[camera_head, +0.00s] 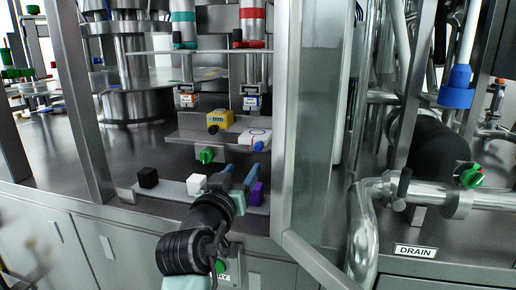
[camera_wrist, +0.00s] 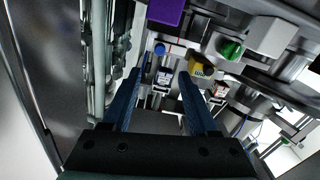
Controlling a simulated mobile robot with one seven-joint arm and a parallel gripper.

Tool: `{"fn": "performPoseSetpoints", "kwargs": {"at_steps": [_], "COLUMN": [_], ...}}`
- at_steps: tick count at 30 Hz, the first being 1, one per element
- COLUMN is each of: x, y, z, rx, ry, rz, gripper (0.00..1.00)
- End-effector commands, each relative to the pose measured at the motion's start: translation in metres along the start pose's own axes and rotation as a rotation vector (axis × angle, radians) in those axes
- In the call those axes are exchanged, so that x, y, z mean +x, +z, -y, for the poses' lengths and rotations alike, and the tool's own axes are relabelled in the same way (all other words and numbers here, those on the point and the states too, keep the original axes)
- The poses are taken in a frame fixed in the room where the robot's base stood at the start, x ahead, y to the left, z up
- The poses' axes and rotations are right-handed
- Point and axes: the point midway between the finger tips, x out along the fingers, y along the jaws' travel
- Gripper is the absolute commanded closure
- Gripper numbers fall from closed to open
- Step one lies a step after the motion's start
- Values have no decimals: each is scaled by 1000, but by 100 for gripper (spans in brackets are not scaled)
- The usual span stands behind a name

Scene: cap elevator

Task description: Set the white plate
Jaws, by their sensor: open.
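In the head view a white plate (camera_head: 252,135) with a blue knob (camera_head: 258,146) at its front lies on the right part of a metal shelf (camera_head: 190,138), beside a yellow block (camera_head: 220,118). The plate also shows, small and partly unclear, in the wrist view (camera_wrist: 174,49) beyond the fingertips. My gripper (camera_head: 238,173) is open and empty, in front of and below the shelf. Its two blue fingers (camera_wrist: 159,74) stand apart, with nothing between them. The plate is apart from the fingers.
A lower ledge (camera_head: 172,190) bears a black cube (camera_head: 148,177), a white cube (camera_head: 196,184) and a purple block (camera_head: 256,193); the last two flank my gripper. A green knob (camera_head: 205,155) sits under the shelf. An open door frame (camera_head: 300,130) stands to the right.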

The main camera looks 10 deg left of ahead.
Motion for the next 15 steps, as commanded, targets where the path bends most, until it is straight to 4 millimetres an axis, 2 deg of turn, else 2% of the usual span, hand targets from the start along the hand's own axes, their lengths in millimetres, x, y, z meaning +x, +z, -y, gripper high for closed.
{"fn": "performPoseSetpoints", "kwargs": {"at_steps": [15], "x": [73], "y": [2], "z": [0], "rx": [2], "ry": [0], "rz": [0], "gripper": [40]}}
